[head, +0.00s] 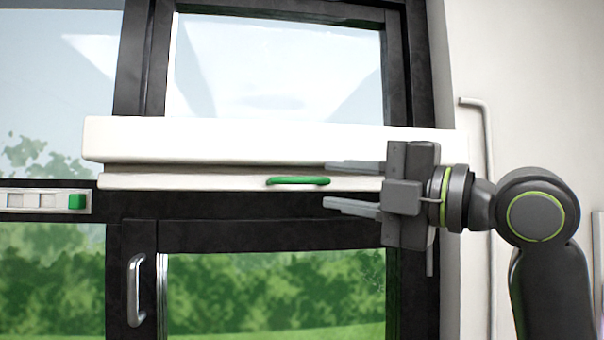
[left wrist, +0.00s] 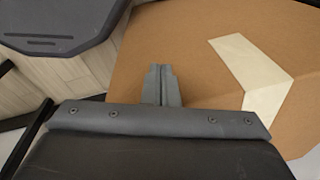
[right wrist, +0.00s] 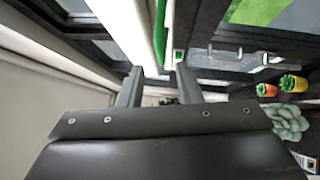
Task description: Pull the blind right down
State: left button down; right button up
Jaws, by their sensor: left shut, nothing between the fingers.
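The rolled-up blind is a long white cassette (head: 200,138) across the window, with a white bottom bar (head: 180,182) just under it. A green handle (head: 290,181) sits on the bar; it also shows in the right wrist view (right wrist: 160,35). My right gripper (head: 326,184) comes from the right, open and empty, one finger above and one below the handle's level. Its fingertips are at the handle's right end; contact cannot be told. My left gripper (left wrist: 162,72) is shut and empty, seen only in the left wrist view.
A dark window frame (head: 130,240) with a silver pull (head: 136,290) surrounds the glass. A white strip with a green block (head: 77,201) is at left. A pipe (head: 489,200) runs down the right wall. A brown cardboard surface (left wrist: 215,90) lies by my left gripper. Potted plants (right wrist: 290,83) stand lower right.

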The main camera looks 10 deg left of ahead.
aim_at(306, 182)
jog(key=p+x, duration=0.1)
jog(key=x, duration=0.5)
jog(key=shift+w+a+r+p, duration=0.1)
jog(key=shift+a+p, duration=0.25)
jog(key=shift+p, duration=0.05)
grip_shut()
